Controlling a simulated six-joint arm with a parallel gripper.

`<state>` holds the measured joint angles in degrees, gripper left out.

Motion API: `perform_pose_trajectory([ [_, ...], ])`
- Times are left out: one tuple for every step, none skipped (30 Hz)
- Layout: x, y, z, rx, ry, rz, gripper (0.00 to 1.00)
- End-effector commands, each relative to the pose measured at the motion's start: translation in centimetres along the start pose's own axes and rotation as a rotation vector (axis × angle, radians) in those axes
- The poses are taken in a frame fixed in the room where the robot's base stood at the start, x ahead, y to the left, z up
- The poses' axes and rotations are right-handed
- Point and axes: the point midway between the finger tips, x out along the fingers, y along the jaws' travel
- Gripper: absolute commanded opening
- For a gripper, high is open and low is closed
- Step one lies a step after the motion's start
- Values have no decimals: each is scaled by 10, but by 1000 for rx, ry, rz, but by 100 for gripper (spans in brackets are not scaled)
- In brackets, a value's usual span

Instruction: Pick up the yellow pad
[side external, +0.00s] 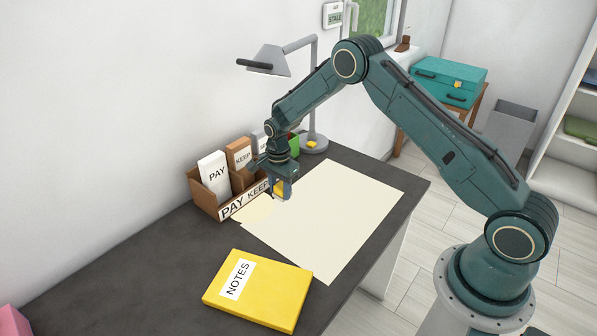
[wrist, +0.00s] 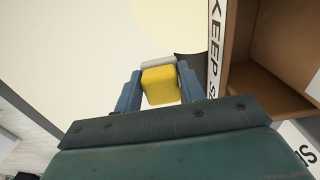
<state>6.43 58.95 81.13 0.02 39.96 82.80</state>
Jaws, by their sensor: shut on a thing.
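My gripper (side external: 281,190) is over the desk, just right of the desk organizer. It is shut on a small yellow block (wrist: 160,86) with a pale grey edge at its far side. In the wrist view the blue fingers stand on both sides of this block. A large flat yellow pad (side external: 258,292), labelled NOTES, lies on the desk in front, well apart from my gripper. I cannot tell for sure whether the held block clears the desk surface.
The brown organizer (side external: 203,197) labelled PAY and KEEP stands close left of my gripper. A grey lamp (side external: 315,141) stands behind. A large cream sheet (side external: 335,215) covers the desk's right part.

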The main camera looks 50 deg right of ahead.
Motion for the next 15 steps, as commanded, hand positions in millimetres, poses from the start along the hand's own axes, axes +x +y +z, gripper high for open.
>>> perform_pose_trajectory([
  [-7, -1, 0, 0, 0, -3, 17],
  [-11, -1, 0, 0, 0, -3, 17],
  [-16, -1, 0, 0, 0, -4, 17],
  [-21, -1, 0, 0, 0, -4, 17],
  [-26, -1, 0, 0, 0, -4, 17],
  [-32, -1, 0, 0, 0, -3, 17],
  [-36, -1, 0, 0, 0, -4, 17],
  [-41, -1, 0, 0, 0, -4, 17],
  [-47, 0, 0, 0, 0, -3, 17],
  [-52, -1, 0, 0, 0, -4, 17],
  [-57, -1, 0, 0, 0, -4, 17],
  [-62, 0, 0, 0, 0, -3, 17],
  [-66, 0, 0, 0, 0, -2, 17],
  [-69, 0, 0, 0, 0, -3, 17],
  [-74, 0, 0, 0, 0, -3, 17],
])
